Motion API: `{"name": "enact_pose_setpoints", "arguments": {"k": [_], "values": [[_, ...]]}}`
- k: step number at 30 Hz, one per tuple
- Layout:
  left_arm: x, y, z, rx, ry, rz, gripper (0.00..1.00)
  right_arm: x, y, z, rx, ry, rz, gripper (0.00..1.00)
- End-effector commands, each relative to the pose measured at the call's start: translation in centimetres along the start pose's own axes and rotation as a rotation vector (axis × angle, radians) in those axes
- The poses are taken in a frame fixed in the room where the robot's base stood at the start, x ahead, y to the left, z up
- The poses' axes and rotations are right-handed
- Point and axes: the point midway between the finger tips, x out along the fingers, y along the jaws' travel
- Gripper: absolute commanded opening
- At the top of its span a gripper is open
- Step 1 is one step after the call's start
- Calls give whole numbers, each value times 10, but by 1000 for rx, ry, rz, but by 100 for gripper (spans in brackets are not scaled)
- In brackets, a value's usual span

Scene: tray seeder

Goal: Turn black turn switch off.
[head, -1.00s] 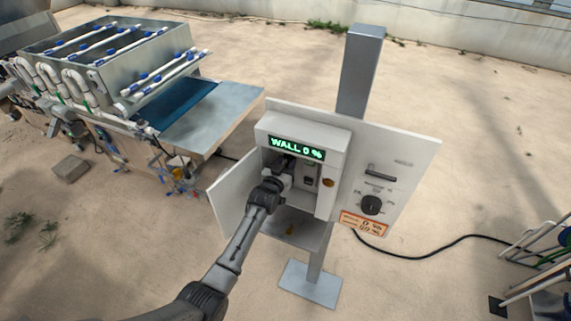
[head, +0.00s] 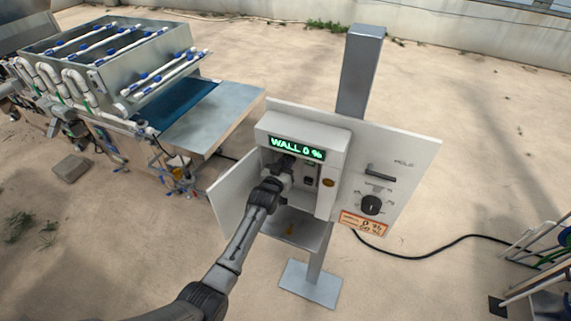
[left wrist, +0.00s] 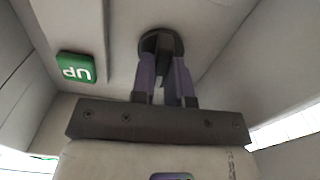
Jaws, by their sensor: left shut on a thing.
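The black turn switch (left wrist: 160,42) is a round black knob on the inner wall of the grey control box in the left wrist view. My left gripper (left wrist: 163,66) is shut on it, with one finger on each side of its grip. In the head view my left gripper (head: 285,167) reaches into the open box (head: 335,150) under the green "WALL 0 %" display (head: 297,148). The switch is hidden there behind the gripper and the box hood. My right gripper is not in view.
A green UP button (left wrist: 76,68) sits beside the switch, upside down in the left wrist view. A black dial (head: 371,205) is on the panel's right side. An open door (head: 234,193) flanks the box at left. A seeder machine (head: 110,60) stands at back left.

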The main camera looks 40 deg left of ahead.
Motion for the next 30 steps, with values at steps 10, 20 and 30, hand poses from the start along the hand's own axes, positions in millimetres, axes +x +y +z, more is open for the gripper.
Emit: {"name": "enact_pose_setpoints", "arguments": {"k": [10,20,30], "values": [[0,-1,0,-299,-1,0,0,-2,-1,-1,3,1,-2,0],[0,-2,1,-605,-1,0,0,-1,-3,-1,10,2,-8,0],[0,-4,2,-843,0,-1,0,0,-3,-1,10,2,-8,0]]}}
